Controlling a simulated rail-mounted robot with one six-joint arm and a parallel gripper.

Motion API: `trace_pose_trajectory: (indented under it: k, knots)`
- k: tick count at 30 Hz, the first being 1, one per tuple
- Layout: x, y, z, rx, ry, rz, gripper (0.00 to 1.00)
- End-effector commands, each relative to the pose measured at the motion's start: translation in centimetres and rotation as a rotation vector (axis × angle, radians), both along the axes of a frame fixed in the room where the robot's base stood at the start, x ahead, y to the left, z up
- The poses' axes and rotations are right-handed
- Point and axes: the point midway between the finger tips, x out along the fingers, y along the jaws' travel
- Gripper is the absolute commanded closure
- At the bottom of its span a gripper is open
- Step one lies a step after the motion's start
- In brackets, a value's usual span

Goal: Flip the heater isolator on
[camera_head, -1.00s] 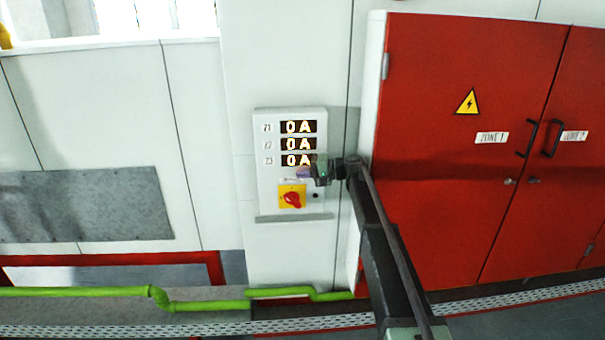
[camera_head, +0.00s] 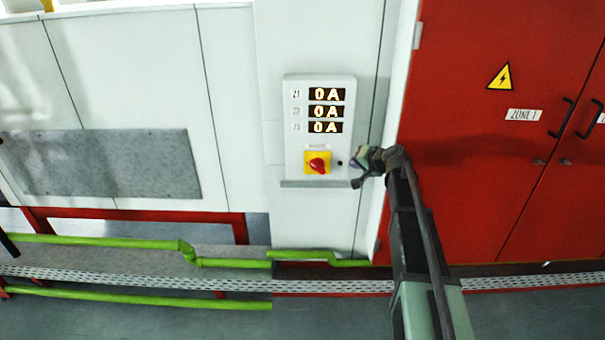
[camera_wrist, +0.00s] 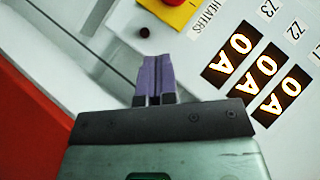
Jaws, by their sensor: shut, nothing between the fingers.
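The heater isolator (camera_head: 317,163) is a red rotary knob on a yellow plate, low on a pale wall panel (camera_head: 293,140). Its handle looks tilted in the head view. In the wrist view only part of the red knob (camera_wrist: 163,8) shows, cut by the top edge, beside the label HEATERS. My gripper (camera_head: 357,182) is to the right of the panel's lower corner in the head view, apart from the knob. In the wrist view its purple fingers (camera_wrist: 155,60) are shut together with nothing between them, pointing towards the panel's edge near a small black button (camera_wrist: 144,32).
Three displays (camera_head: 326,111) above the knob read 0A. A ledge (camera_head: 310,184) runs under the panel. A red cabinet (camera_head: 470,150) stands close on the right, behind my arm. Green pipes (camera_head: 110,241) run low along the wall.

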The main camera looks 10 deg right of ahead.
Motion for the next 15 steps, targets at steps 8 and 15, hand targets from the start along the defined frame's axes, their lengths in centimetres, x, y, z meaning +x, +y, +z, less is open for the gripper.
trace_pose_trajectory:
  k: [8,15]
  knots:
    - [-0.2,-0.8,0.0,-0.022,-0.008,-0.018,1.00]
    - [1.5,0.1,-1.4,-0.021,-0.007,-0.015,1.00]
